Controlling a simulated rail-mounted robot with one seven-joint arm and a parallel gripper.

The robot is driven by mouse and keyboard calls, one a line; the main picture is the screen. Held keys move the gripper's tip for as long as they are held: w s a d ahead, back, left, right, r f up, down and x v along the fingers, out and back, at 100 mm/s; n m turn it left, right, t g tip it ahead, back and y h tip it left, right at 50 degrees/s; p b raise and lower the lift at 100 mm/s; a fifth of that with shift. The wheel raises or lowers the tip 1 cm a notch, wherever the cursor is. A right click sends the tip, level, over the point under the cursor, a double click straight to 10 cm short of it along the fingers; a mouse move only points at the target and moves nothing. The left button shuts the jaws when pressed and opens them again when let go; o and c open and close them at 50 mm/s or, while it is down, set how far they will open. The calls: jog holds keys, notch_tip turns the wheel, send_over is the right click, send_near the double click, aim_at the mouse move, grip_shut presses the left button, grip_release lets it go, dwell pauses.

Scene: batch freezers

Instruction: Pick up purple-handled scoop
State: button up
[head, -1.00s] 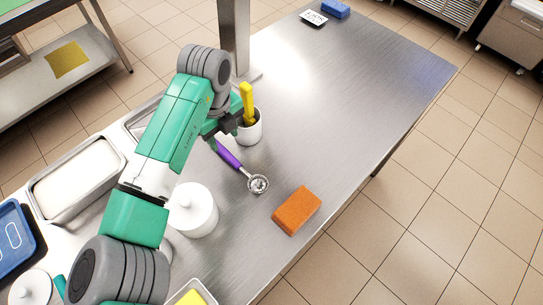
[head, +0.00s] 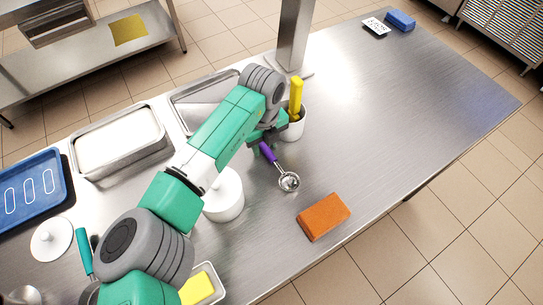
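The purple-handled scoop (head: 279,167) lies on the steel counter, its purple handle toward the upper left and its round metal bowl toward the lower right. My gripper (head: 262,146) is at the handle's upper end, below the wrist of my arm. The arm and gripper body hide most of the fingers and the handle's tip. I cannot tell whether the fingers are closed on the handle.
The counter (head: 400,110) is clear farther right.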

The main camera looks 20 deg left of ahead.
aim_at(265, 146)
grip_shut()
jog(key=shift+r, duration=0.55)
notch_tip(265, 146, up, 3)
jog(key=shift+f+p, duration=0.15)
jog(key=shift+p, duration=0.55)
jog(key=s+d+p, duration=0.1)
jog(key=s+d, duration=0.1)
jog(key=s, duration=0.2)
jog(key=s+d+p, duration=0.1)
jog(key=s+d, duration=0.2)
jog(key=s, duration=0.2)
jog(key=s+d+r+p, duration=0.1)
jog(key=s+d, duration=0.1)
jog(key=s, duration=0.3)
jog(key=shift+s+d+r, duration=0.1)
jog(key=shift+s+d, duration=0.05)
jog(key=shift+s, duration=0.05)
